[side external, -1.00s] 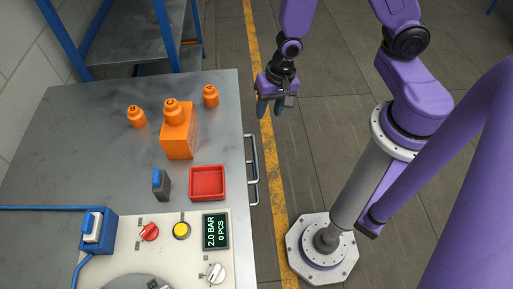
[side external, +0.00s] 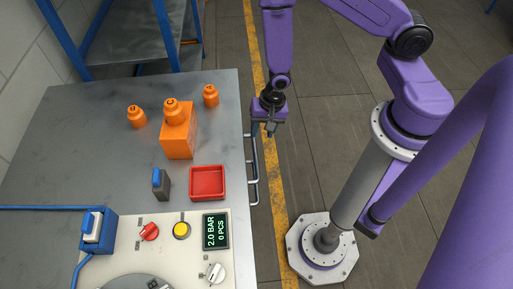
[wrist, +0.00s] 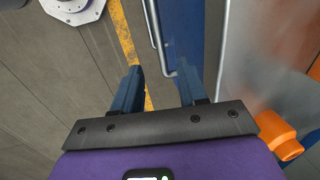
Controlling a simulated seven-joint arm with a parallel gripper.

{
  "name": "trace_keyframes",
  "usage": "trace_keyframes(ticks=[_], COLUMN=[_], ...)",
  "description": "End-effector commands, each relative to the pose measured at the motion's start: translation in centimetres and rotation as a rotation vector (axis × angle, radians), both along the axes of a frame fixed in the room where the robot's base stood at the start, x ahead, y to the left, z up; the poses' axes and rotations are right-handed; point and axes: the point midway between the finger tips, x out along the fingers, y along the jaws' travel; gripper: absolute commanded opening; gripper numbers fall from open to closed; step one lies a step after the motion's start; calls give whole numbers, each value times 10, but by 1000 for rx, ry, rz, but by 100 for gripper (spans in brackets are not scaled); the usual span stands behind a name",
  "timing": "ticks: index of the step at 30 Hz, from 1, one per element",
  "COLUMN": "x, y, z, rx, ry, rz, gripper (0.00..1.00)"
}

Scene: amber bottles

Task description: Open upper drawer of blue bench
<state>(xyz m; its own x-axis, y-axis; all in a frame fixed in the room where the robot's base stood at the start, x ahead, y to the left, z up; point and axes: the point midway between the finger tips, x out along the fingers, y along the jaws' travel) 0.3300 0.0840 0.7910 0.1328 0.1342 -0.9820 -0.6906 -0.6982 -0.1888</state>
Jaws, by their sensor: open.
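The bench's grey top (side external: 75,135) fills the left of the side view. Its blue front face (wrist: 188,35) shows in the wrist view. Metal bar handles (side external: 254,172) run along that front, below the top's right edge. They also show in the wrist view (wrist: 157,35), just beyond my fingertips; which is the upper drawer's handle is hard to tell. My gripper (side external: 263,131) is open and empty beside the far end of the handles. In the wrist view its blue fingers (wrist: 158,85) stand apart, with nothing between them. No drawer looks pulled out.
Orange bottles (side external: 137,117) and an orange block (side external: 178,142) stand on the bench top. A red tray (side external: 208,183) lies near its right edge, by a control panel (side external: 190,256). The floor right of the bench is clear up to my base.

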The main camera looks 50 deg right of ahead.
Motion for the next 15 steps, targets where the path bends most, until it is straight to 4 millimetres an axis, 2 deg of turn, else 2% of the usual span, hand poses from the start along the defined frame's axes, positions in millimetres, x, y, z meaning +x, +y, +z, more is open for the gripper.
trace_keyframes(ticks=[15], x=[8], y=[9], z=[-70], rx=[-2], ry=[1], rz=[1], gripper=[42])
